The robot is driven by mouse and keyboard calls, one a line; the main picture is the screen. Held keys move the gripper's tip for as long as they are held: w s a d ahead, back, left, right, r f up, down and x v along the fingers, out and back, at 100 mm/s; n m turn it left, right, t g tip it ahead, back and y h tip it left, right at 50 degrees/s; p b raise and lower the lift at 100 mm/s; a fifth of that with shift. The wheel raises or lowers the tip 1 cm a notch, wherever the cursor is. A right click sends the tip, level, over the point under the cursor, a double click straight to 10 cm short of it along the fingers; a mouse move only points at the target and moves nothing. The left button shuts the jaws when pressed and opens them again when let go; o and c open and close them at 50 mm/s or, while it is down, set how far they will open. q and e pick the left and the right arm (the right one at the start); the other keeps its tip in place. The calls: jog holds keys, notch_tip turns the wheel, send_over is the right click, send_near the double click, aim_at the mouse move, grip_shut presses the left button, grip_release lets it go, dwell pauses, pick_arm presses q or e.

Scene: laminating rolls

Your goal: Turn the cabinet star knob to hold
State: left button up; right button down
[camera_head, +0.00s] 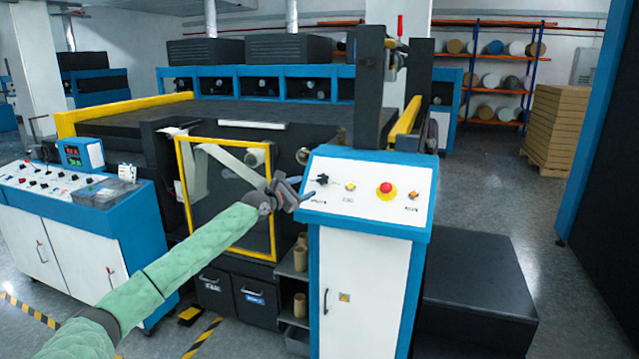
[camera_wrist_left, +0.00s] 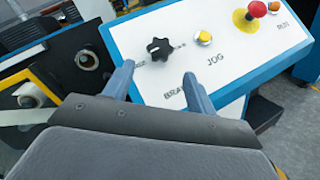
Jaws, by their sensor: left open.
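The black star knob (camera_head: 322,179) sits at the left end of the white sloped panel (camera_head: 370,205) on top of the blue and white cabinet (camera_head: 362,290). In the left wrist view the star knob (camera_wrist_left: 160,49) stands out from the panel, beyond my fingertips and roughly between them. A label beside it is partly covered by the knob and finger. My left gripper (camera_head: 302,190) is just left of the panel in the head view. Its two blue-grey fingers (camera_wrist_left: 158,80) are spread apart, empty and not touching the knob. My right gripper is not in view.
Right of the knob are a yellow-ringed button (camera_head: 350,187), a red mushroom button (camera_head: 386,190) on yellow, and an orange button (camera_head: 413,195). A yellow-framed machine door (camera_head: 272,215) stands behind my left arm. A black box (camera_head: 475,265) stands right of the cabinet.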

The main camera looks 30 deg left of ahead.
aim_at(320, 180)
pick_arm(q)
jog(key=shift+n, duration=0.9)
jog(key=shift+w+d+r+p, duration=0.15)
jog(key=shift+w+p, duration=0.35)
jog(key=shift+w, duration=0.85)
jog(key=shift+w+d+r+p, duration=0.1)
jog(key=shift+w+d+p, duration=0.25)
jog(key=shift+w, duration=1)
jog(key=shift+w+d+f, duration=0.1)
jog(key=shift+w, duration=0.75)
jog(key=shift+w+p, duration=0.3)
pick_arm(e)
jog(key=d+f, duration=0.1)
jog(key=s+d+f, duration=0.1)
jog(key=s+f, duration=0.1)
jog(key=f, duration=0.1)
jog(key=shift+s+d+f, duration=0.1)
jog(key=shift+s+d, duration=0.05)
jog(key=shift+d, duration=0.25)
pick_arm(q)
jog(key=shift+f, duration=0.1)
jog(key=c, duration=1)
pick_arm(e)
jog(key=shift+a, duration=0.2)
